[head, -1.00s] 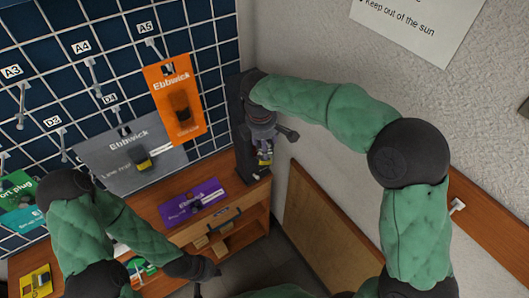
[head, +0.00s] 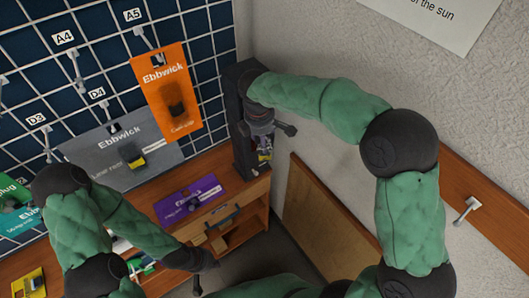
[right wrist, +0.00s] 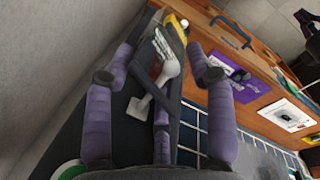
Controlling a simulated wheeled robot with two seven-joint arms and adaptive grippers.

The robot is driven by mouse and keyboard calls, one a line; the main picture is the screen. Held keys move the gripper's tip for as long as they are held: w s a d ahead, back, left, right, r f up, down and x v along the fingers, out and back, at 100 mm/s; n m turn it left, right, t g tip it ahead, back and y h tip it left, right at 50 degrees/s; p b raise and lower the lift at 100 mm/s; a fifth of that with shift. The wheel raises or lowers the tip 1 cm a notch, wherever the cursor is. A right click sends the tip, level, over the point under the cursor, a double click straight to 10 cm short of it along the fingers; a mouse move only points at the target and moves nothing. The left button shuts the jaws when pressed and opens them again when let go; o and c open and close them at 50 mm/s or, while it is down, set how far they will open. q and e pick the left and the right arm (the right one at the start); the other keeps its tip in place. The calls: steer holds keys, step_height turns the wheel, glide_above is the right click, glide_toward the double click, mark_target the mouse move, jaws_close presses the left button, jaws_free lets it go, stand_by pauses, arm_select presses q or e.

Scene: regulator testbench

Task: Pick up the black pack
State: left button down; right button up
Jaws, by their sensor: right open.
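I cannot single out the black pack for certain. A black upright panel (head: 240,125) stands at the right end of the bench. A dark panel with a yellow part (right wrist: 178,24) shows between my right fingers in the right wrist view. My right gripper (head: 268,140) is beside the black panel, and its open purple-lit fingers (right wrist: 160,75) lie to either side of the dark panel; whether they touch it is unclear. My left gripper (head: 207,275) is low in front of the bench, with its jaw opening unclear.
An orange pack (head: 166,88) and a dark grey pack (head: 110,150) hang on the blue grid wall. A purple pack (head: 190,202) lies on the wooden bench. A yellow pack (head: 28,284) is at lower left. A textured wall (head: 310,45) is close on the right.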

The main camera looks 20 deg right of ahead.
step_height(320, 180, down, 2)
steer(key=shift+w+d, duration=0.15)
jaws_close()
steer(key=shift+r, duration=0.1)
